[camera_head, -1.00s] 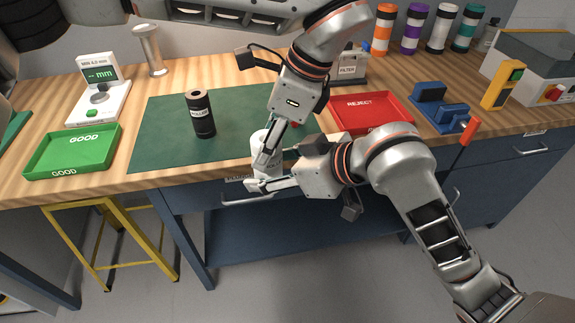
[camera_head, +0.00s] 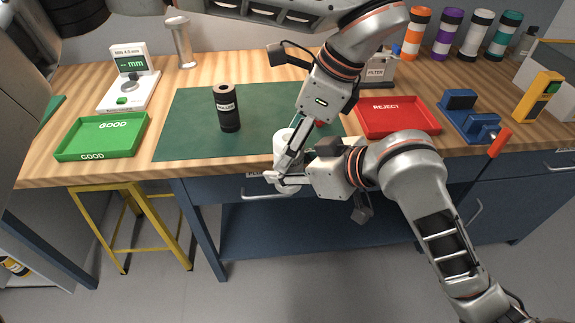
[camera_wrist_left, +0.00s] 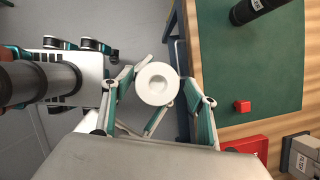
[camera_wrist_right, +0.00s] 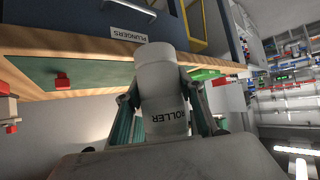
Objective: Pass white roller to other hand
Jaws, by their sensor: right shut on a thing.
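The white roller (camera_head: 284,139) stands about upright at the bench's front edge in the head view, partly hidden by both grippers. My right gripper (camera_head: 277,181) is shut on it from the right, low down. In the right wrist view the roller (camera_wrist_right: 163,92) sits between the right fingers (camera_wrist_right: 165,105), its black lettering showing. My left gripper (camera_head: 285,162) reaches down over the roller from above. In the left wrist view its fingers (camera_wrist_left: 157,98) are spread on either side of the roller's round, holed end (camera_wrist_left: 156,84), with a gap at least on the right.
A black roller (camera_head: 228,108) stands on the green mat (camera_head: 185,125). The green GOOD tray (camera_head: 102,136) is left; the red REJECT tray (camera_head: 398,116) and a blue holder (camera_head: 468,115) are right. A gauge (camera_head: 130,80) stands behind. Drawers lie below the bench edge.

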